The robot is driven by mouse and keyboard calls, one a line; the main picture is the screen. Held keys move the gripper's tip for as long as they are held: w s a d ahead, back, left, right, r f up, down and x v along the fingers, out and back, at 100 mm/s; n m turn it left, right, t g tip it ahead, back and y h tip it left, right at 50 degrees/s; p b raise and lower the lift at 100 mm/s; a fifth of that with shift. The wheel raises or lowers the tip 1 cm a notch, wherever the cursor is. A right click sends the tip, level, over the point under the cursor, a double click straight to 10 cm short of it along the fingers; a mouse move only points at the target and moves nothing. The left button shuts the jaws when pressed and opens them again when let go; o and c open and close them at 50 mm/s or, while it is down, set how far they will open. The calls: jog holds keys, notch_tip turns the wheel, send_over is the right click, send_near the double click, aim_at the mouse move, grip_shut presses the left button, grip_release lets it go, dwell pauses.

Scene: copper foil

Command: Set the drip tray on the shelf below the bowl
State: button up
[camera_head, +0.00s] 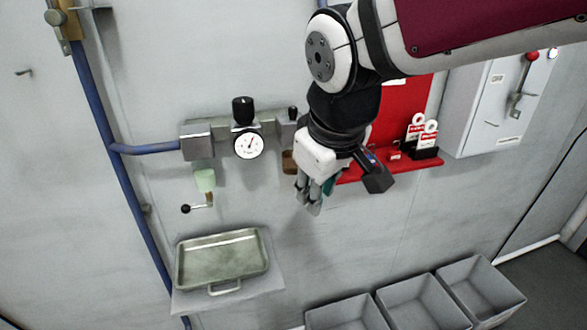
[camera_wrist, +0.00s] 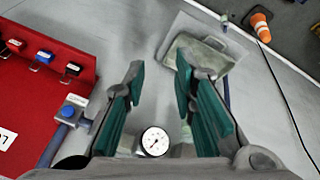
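The drip tray (camera_head: 222,258), a shallow grey-green metal tray with a loop handle at its front, lies on the pale shelf (camera_head: 258,289) low on the wall. The pale green bowl (camera_head: 205,181) hangs above it under the metal regulator body. My gripper (camera_head: 309,203) is up and to the right of the tray, apart from it. In the wrist view, the two teal-padded fingers (camera_wrist: 160,80) are spread with nothing held between them. The tray (camera_wrist: 186,52) and shelf (camera_wrist: 189,20) show beyond the right finger, which covers part of the tray. I cannot make out the bowl there.
A round gauge (camera_head: 248,145) and black knob (camera_head: 243,110) sit left of my gripper. A blue pipe (camera_head: 115,165) runs down the left. A red board (camera_head: 408,108) with tags and a grey switch box (camera_head: 497,100) are right. Open grey bins (camera_head: 425,300) stand below.

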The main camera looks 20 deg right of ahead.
jog(key=s+d+r+m+t, duration=0.1)
jog(key=s+m, duration=0.3)
jog(key=s, duration=0.5)
jog(key=shift+s+d+r+y, duration=0.15)
jog(key=shift+d+r+y, duration=0.25)
jog(key=shift+d, duration=0.1)
dwell(0.5)
